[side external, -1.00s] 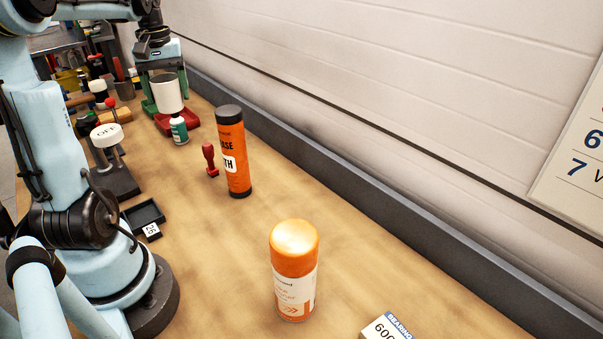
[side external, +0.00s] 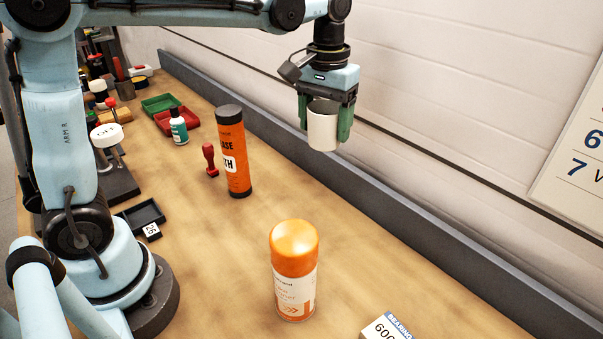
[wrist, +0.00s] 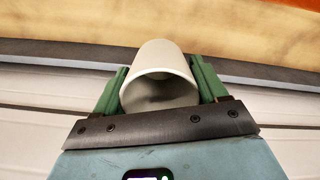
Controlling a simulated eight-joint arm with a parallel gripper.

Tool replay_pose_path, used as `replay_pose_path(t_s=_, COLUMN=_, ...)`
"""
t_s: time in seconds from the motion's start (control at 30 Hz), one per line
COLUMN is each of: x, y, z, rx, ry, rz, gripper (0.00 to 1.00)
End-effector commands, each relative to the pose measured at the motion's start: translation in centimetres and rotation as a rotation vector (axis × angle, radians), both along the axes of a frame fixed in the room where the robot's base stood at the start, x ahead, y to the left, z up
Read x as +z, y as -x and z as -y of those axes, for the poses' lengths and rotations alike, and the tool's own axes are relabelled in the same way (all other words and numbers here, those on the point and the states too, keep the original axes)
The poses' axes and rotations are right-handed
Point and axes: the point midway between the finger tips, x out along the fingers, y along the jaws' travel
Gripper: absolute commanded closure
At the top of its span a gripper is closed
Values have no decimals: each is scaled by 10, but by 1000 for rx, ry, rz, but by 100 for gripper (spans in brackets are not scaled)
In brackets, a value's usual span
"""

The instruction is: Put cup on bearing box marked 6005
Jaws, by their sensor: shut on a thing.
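The white cup (side external: 323,129) is held between the green fingers of my gripper (side external: 325,115), up in the air near the back wall. In the wrist view the cup (wrist: 160,68) sits between both fingers of my gripper (wrist: 158,90), its open rim facing the camera. The bearing box (side external: 388,328) is at the bottom edge of the side view, white with a blue label strip. Only "600" of its number shows; the rest is cut off. The cup is well above and behind the box, apart from it.
An orange spray can (side external: 294,270) stands left of the box. An orange grease tube (side external: 234,152) and red stamp (side external: 210,160) stand farther back. Green bottle (side external: 178,127), red tray (side external: 185,117) and black tray (side external: 143,213) are at left. A dark ledge (side external: 380,188) runs along the wall.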

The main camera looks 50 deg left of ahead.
Motion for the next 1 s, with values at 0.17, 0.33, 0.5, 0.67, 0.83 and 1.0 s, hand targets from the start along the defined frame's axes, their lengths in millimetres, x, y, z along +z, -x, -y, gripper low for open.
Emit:
replay_pose_path(t_s=0.17, x=0, y=11, z=83, rx=-183, ry=0, rz=0, gripper=57)
replay_pose_path(t_s=0.33, x=0, y=36, z=154, rx=-347, ry=0, rz=0, gripper=57)
replay_pose_path(t_s=0.5, x=0, y=71, z=216, rx=-499, ry=0, rz=0, gripper=57)
replay_pose_path(t_s=0.67, x=0, y=100, z=253, rx=-601, ry=0, rz=0, gripper=57)
replay_pose_path(t_s=0.83, x=0, y=125, z=280, rx=-678, ry=0, rz=0, gripper=57)
replay_pose_path(t_s=1.0, x=-16, y=130, z=286, rx=-695, ry=0, rz=0, gripper=57)
